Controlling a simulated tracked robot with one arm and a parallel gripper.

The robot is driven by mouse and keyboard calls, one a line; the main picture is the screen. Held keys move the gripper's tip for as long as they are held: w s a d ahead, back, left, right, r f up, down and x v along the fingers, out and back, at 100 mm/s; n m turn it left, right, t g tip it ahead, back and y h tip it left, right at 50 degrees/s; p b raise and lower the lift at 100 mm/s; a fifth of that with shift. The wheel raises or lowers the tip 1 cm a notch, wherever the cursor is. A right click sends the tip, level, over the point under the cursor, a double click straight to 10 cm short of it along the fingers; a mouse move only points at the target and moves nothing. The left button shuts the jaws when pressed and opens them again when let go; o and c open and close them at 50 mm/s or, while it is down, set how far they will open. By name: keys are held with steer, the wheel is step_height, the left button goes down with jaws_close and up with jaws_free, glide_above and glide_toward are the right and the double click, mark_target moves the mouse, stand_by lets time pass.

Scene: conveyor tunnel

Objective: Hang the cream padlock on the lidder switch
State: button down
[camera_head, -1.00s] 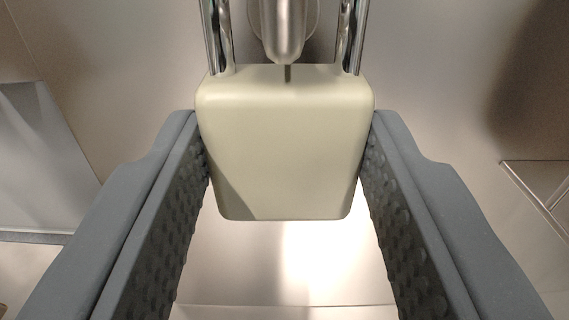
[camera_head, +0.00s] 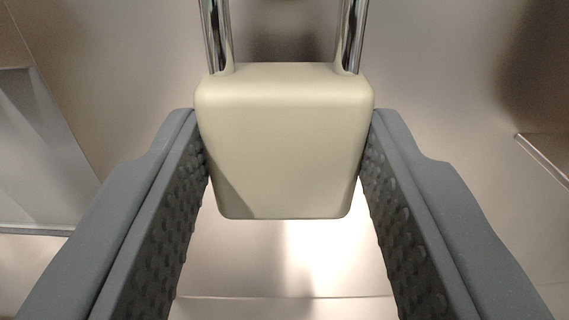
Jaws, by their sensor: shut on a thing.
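The cream padlock (camera_head: 285,140) is in the middle of the head camera view, its body upright. Its two chrome shackle legs (camera_head: 351,35) rise past the top edge of the picture, so the top of the shackle is out of view. My gripper (camera_head: 285,150) is shut on the padlock body, one grey textured finger on each side. The lidder switch cannot be made out. Only a dark blurred patch shows on the metal between the shackle legs, at the top.
A brushed metal wall (camera_head: 450,90) fills the background, with a bright glare below the padlock. A grey panel (camera_head: 35,150) stands at the left. A thin metal edge (camera_head: 545,160) shows at the right.

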steer(key=c, duration=0.7)
jaws_free()
steer(key=shift+c, duration=0.2)
steer(key=s+p, duration=0.1)
steer(key=s, duration=1.2)
steer(key=shift+s, duration=0.4)
steer(key=shift+f, duration=0.1)
